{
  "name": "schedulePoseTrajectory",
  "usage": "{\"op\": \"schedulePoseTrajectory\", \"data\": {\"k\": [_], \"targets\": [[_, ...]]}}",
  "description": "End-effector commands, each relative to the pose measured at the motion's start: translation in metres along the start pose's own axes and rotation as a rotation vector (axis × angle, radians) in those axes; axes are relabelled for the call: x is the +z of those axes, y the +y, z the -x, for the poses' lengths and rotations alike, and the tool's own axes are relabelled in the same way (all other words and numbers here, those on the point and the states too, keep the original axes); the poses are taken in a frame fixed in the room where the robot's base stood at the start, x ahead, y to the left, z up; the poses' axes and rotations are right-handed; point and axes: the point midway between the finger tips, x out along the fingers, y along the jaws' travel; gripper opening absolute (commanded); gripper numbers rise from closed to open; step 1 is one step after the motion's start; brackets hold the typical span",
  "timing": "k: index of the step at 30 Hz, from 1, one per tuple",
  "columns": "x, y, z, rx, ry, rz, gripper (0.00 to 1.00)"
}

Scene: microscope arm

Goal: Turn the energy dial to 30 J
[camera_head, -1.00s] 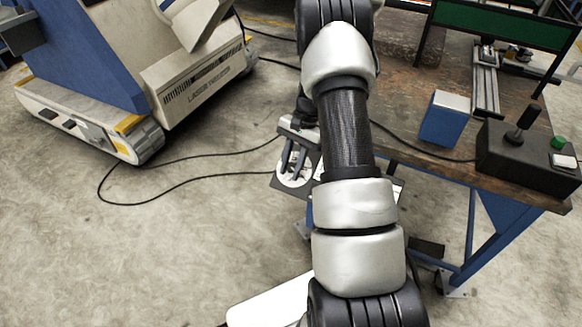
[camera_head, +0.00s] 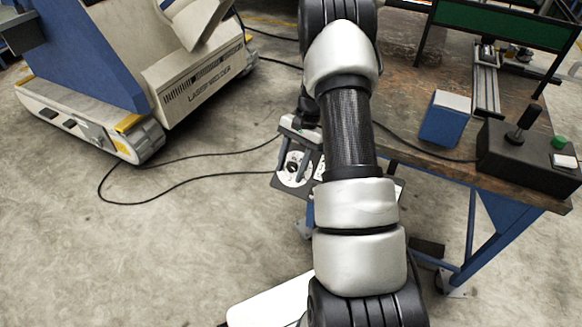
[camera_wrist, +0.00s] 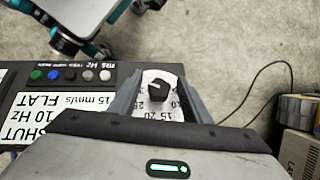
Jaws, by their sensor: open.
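The energy dial is a black knob (camera_wrist: 158,90) on a white plate (camera_wrist: 172,76) printed with numbers; 15, 20 and 25 can be read in the wrist view. Where its pointer stands is too small to tell. In the head view the dial (camera_head: 293,170) shows just below my gripper (camera_head: 293,158). In the wrist view my gripper (camera_wrist: 160,93) is open, with one grey finger on each side of the knob and visible gaps between. Part of the number ring is hidden behind the fingers and gripper body.
Beside the dial the panel has a row of buttons (camera_wrist: 70,74) and printed labels (camera_wrist: 35,115). A screen-like device (camera_wrist: 75,18) hangs close at upper left. The workbench (camera_head: 400,95) carries a joystick box (camera_head: 525,155) and a blue box (camera_head: 444,118). A laser welder (camera_head: 200,90) stands left.

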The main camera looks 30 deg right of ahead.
Motion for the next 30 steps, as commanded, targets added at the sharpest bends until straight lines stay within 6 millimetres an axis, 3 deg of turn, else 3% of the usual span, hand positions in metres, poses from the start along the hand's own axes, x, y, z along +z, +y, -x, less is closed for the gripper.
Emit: {"op": "schedulePoseTrajectory", "data": {"k": [5, 21, 30], "targets": [[0.0, 0.0, 0.023, -0.002, 0.003, 0.0, 0.44], [0.0, 0.0, 0.147, -0.002, 0.004, -0.001, 0.44], [0.0, 0.0, 0.173, -0.001, 0.001, 0.0, 0.44]]}}
